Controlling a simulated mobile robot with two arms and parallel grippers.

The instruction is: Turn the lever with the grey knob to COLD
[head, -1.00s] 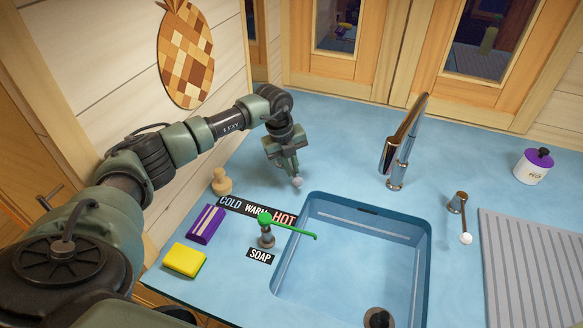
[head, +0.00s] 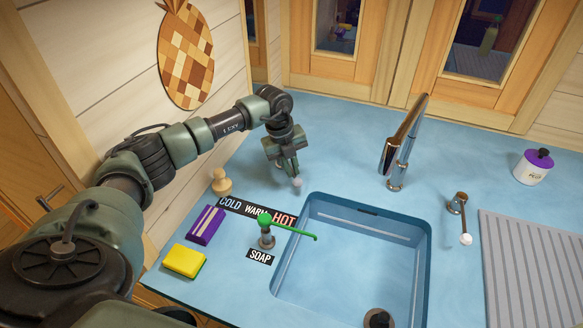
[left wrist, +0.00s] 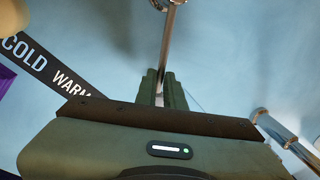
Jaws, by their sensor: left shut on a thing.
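The lever with the pale grey knob (head: 297,182) is at the back left of the sink, behind the HOT end of the label strip (head: 258,211). The strip reads COLD, WARM, HOT from left to right. My left gripper (head: 288,168) is shut on the lever just behind the knob and hides most of its rod in the head view. In the left wrist view, the chrome lever rod (left wrist: 168,45) runs up from between the fingers (left wrist: 165,90). The COLD and WARM words lie to the left there. My right gripper is not in view.
A green-topped soap pump (head: 265,219) stands in front of the strip by the sink (head: 425,260). A wooden peg (head: 221,183), purple box (head: 206,224) and yellow sponge (head: 184,261) are at left. The tap (head: 397,160) and a white-knobbed lever (head: 465,239) are at right.

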